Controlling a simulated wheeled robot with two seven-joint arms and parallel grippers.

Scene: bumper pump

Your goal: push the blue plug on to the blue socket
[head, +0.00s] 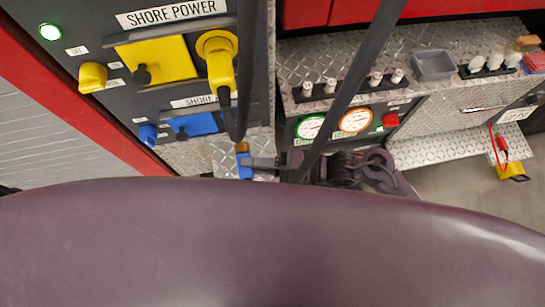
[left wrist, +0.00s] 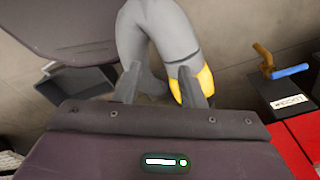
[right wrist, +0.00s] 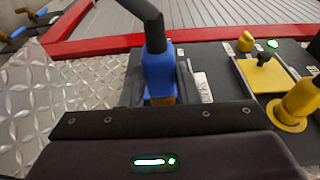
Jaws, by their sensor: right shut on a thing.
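The blue plug (head: 244,165) is held by my right gripper (head: 262,165), just below and right of the blue fittings on the dark panel. In the right wrist view the plug (right wrist: 159,72) sits upright between the fingers, with a black cable leaving its top and a brown end below. The panel's blue socket area shows a blue flap (head: 195,124) and a blue knob (head: 148,134). The black cables hide part of it. The plug is apart from these fittings. My left gripper (left wrist: 158,90) is open, its fingers apart, and seems empty; the head view does not show it.
Above is a yellow plug (head: 220,70) in its fitting, beside a yellow flap (head: 155,60) and knob (head: 92,77). Black cables hang across the view. Gauges (head: 355,120) and a grey tray (head: 433,64) lie to the right. A grey-and-yellow shape (left wrist: 165,45) is beyond my left fingers.

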